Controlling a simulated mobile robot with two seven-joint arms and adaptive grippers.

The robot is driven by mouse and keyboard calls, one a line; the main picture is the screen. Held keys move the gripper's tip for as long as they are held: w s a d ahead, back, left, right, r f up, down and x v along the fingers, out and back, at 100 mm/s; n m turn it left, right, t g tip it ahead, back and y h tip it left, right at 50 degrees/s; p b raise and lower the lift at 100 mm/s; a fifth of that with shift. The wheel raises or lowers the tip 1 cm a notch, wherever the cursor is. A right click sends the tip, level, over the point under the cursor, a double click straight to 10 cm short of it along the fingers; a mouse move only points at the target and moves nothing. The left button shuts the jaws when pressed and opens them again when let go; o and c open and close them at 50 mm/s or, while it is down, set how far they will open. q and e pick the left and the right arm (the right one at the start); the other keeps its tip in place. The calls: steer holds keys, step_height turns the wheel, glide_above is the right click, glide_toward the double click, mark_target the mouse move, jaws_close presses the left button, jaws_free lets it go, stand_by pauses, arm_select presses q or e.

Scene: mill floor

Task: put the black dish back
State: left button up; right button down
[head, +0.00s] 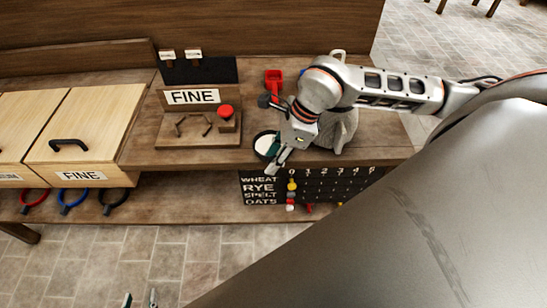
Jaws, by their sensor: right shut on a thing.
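The black dish (259,146) is a small round dish with white stuff in it, at the front part of the wooden bench in the head view. My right gripper (277,163) reaches down to its right side and is shut on its rim; the gripper covers part of the dish. I cannot tell whether the dish touches the bench or is just above it. My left gripper (140,299) shows only its fingertips at the bottom edge of the view. They are apart with nothing between them, over the tiled floor.
A wooden stand (197,130) with a FINE sign and red knob is left of the dish. A red scoop (273,79) lies behind; a grey sack (342,128) stands right, partly hidden by my arm. A black grain board (268,190) hangs below the bench front. Pale bins (86,125) stand left.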

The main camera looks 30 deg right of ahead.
mark_target(268, 144)
steer(key=shift+w+d+f+b, duration=0.15)
steer(key=shift+w+d, duration=0.5)
steer(key=shift+w, duration=0.45)
steer(key=shift+w+d+f+b, duration=0.15)
steer(key=shift+w+d, duration=0.5)
steer(key=shift+w, duration=0.45)
steer(key=shift+w+d+f+b, duration=0.15)
steer(key=shift+w+d, duration=0.5)
steer(key=shift+w, duration=0.45)
steer(key=shift+d+f+b, duration=0.1)
steer(key=shift+f+b, duration=0.45)
steer(key=shift+f, duration=0.2)
steer(key=c, duration=1.5)
jaws_free()
steer(key=shift+o, duration=0.2)
steer(key=v, duration=1.2)
